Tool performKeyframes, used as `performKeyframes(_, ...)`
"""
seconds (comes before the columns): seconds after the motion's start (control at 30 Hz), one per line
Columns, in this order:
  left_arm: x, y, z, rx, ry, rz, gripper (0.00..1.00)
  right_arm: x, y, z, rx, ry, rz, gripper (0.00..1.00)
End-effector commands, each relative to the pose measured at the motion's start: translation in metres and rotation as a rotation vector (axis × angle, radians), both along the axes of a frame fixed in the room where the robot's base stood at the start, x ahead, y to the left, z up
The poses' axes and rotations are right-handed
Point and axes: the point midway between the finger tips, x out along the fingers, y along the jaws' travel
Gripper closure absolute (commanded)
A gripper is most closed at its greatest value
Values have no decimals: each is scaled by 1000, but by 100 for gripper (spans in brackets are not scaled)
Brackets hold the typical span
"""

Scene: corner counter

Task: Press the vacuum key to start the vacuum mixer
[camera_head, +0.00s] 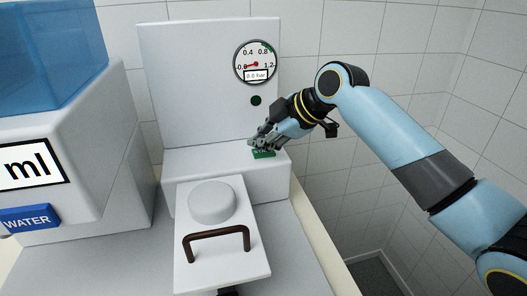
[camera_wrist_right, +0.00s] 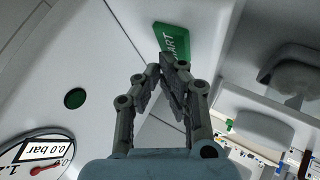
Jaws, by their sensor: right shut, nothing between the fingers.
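The vacuum mixer (camera_head: 205,85) is a white unit with an upright back panel and a low step in front. Its green key (camera_head: 264,154) is on the step, partly covered by my right gripper (camera_head: 257,143). In the right wrist view the green key (camera_wrist_right: 190,40) shows the letters "ART". My right gripper (camera_wrist_right: 167,62) is shut and empty, its fingertips at the near edge of the key. I cannot tell whether they touch it. The gauge (camera_head: 256,52) reads 0.0 bar, and the round green lamp (camera_head: 256,100) below it looks dark. My left gripper is not in view.
A white slab (camera_head: 222,269) with a round raised cap (camera_head: 211,202) and a brown handle (camera_head: 217,236) is in front of the mixer. A water dispenser (camera_head: 95,160) with a blue tank stands at the left. Tiled walls are behind and at the right.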

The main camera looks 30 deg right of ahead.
Motion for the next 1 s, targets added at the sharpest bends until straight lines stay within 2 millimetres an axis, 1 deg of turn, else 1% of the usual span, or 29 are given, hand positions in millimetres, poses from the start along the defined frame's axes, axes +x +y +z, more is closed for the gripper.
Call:
performKeyframes(0.27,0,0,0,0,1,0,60,0,0,0,0,0,0,100)
performKeyframes(1.0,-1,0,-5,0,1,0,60,0,0,-9,1,0,-1,100)
